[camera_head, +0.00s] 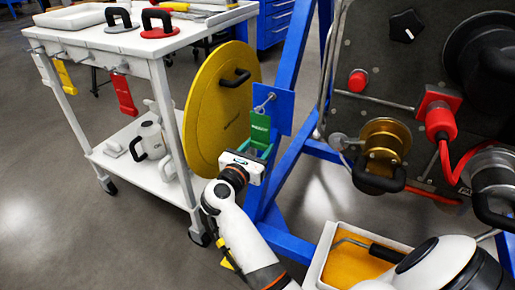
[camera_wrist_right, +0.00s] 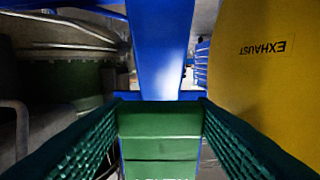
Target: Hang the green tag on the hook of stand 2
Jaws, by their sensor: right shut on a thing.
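The green tag (camera_head: 260,128) is upright in front of a blue plate (camera_head: 283,108) on a blue stand post. A metal hook (camera_head: 265,103) sticks out of that plate, just above the tag's top edge. I cannot tell whether the hook passes through the tag. My right gripper (camera_head: 257,152) is shut on the tag's lower part from below. In the right wrist view, the green tag (camera_wrist_right: 160,135) lies between the two ribbed green fingers, with the blue post behind. The tag's top end is hard to make out there. My left gripper is not in view.
A yellow exhaust disc (camera_head: 222,105) stands close left of the tag; it also fills the right of the wrist view (camera_wrist_right: 265,60). A white cart (camera_head: 135,40) with hanging tags is at left. A dark panel (camera_head: 385,90) with fittings and an orange-lined tray (camera_head: 350,265) are at right.

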